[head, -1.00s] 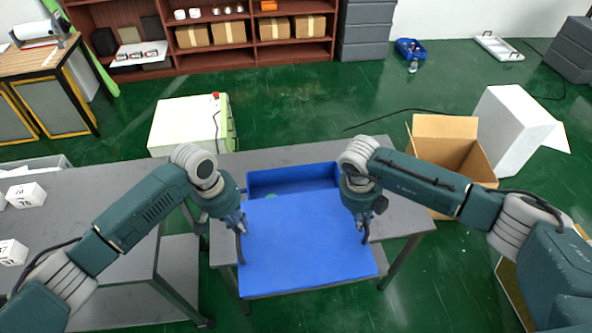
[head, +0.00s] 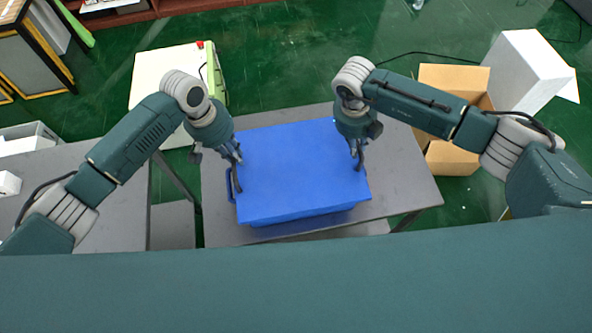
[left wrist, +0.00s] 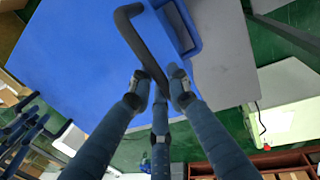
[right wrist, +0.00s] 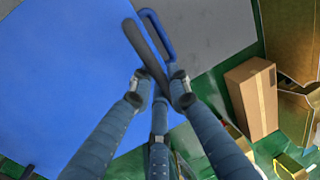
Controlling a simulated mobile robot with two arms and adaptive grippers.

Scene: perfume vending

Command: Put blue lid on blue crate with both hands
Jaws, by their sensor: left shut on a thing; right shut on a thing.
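The blue lid (head: 295,170) is a flat panel with a dark handle on each side. My left gripper (head: 238,165) is shut on its left handle, and that black handle (left wrist: 138,42) shows between the fingers in the left wrist view. My right gripper (head: 357,152) is shut on the right handle, and that handle (right wrist: 146,48) shows in the right wrist view. The blue crate (head: 305,217) is under the lid, mostly hidden; its front wall and left side handle (head: 230,186) show. The lid covers the crate from above and looks roughly aligned. I cannot tell whether they touch all round.
The crate stands on a grey table (head: 405,190) with bare room on its right. Another grey table (head: 110,215) is at the left. A white and green machine (head: 155,90) stands behind, and an open cardboard box (head: 450,155) is at the right.

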